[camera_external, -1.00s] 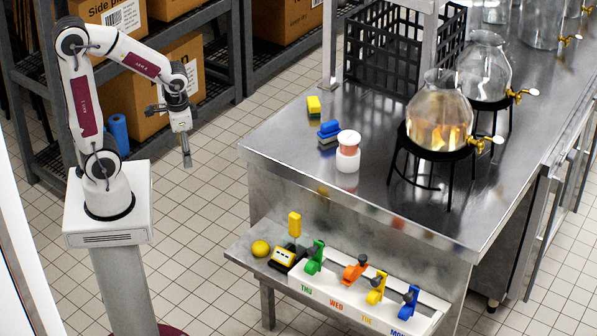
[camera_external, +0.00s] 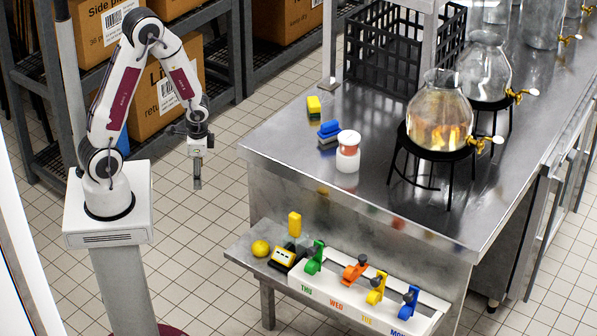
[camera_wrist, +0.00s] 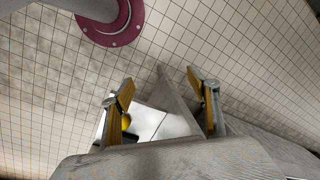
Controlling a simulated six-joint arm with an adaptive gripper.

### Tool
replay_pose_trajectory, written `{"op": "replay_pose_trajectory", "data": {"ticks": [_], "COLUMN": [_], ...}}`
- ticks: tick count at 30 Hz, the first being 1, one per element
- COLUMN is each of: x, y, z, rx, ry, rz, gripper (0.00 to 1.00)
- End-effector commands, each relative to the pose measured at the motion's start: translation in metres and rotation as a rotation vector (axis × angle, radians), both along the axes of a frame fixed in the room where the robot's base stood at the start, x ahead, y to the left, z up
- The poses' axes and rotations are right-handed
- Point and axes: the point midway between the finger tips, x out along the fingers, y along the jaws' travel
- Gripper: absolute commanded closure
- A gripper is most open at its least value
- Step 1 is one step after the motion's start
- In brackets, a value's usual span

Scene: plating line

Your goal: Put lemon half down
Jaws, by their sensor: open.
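A round yellow thing, which looks like the lemon half (camera_external: 260,248), rests at the left end of the low steel shelf (camera_external: 243,252). I cannot tell from here whether it is whole or cut. My gripper (camera_external: 197,183) hangs pointing down over the tiled floor, left of the steel table and above the shelf's height. It is open with nothing between its fingers. In the wrist view the two yellow-padded fingers (camera_wrist: 160,95) stand wide apart, and part of the yellow thing (camera_wrist: 126,121) shows beside the left finger.
A small black-and-yellow device (camera_external: 284,257), a yellow block (camera_external: 294,224) and a white rack (camera_external: 350,300) with coloured clips share the shelf. On the steel table (camera_external: 290,170) stand sponges (camera_external: 329,131), a white-and-orange jar (camera_external: 347,158) and glass dispensers (camera_external: 440,105). Floor around the gripper is clear.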

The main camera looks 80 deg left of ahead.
Motion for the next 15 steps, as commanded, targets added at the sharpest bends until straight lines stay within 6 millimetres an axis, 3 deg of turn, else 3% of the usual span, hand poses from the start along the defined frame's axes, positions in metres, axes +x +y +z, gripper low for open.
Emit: {"op": "replay_pose_trajectory", "data": {"ticks": [8, 15], "x": [0.006, 0.013], "y": [0.005, -0.003], "z": [-0.051, -0.094], "rx": [-0.050, -0.117], "ry": [-0.011, -0.054], "rz": [-0.103, -0.209], "gripper": [0.40, 0.40]}}
